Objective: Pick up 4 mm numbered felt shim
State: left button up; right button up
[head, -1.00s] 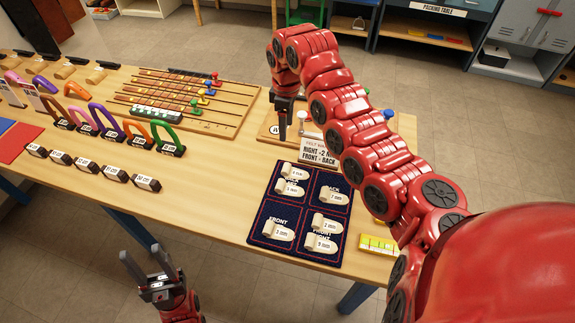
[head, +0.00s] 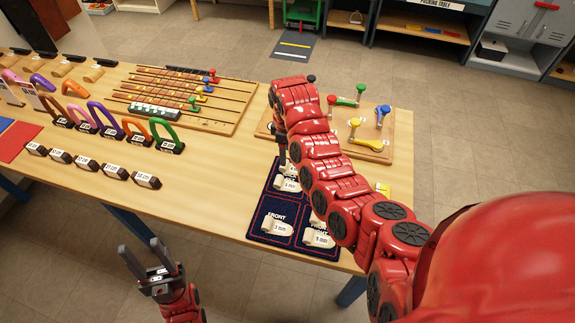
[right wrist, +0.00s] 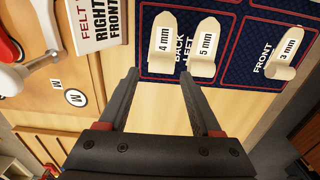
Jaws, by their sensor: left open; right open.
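The 4 mm felt shim (right wrist: 163,42) is a cream tongue-shaped piece on the dark blue mat (right wrist: 232,22), in the compartment marked BACK LEFT. In the right wrist view it lies just beyond my open, empty right gripper (right wrist: 160,74), roughly in line with the gap between its fingers. The 5 mm shim (right wrist: 205,48) lies close beside it. In the head view my right gripper (head: 282,158) is over the mat's far left corner, and the 4 mm shim there is largely hidden. My left gripper (head: 141,247) is open and empty off the table's front edge.
The 3 mm shim (right wrist: 285,52) lies in the FRONT compartment, the 9 mm shim (head: 318,238) nearby. A white sign (right wrist: 97,22) stands close beside the mat. My right arm covers the mat's right side. A board with coloured knobs (head: 378,150) is behind.

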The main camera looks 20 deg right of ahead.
aim_at(288, 168)
jog(key=f, duration=0.1)
jog(key=f+p, duration=0.2)
jog(key=shift+s+d+f, duration=0.15)
jog(key=shift+s, duration=0.15)
jog(key=shift+f, duration=0.7)
grip_shut()
jog(key=shift+w+r, duration=0.1)
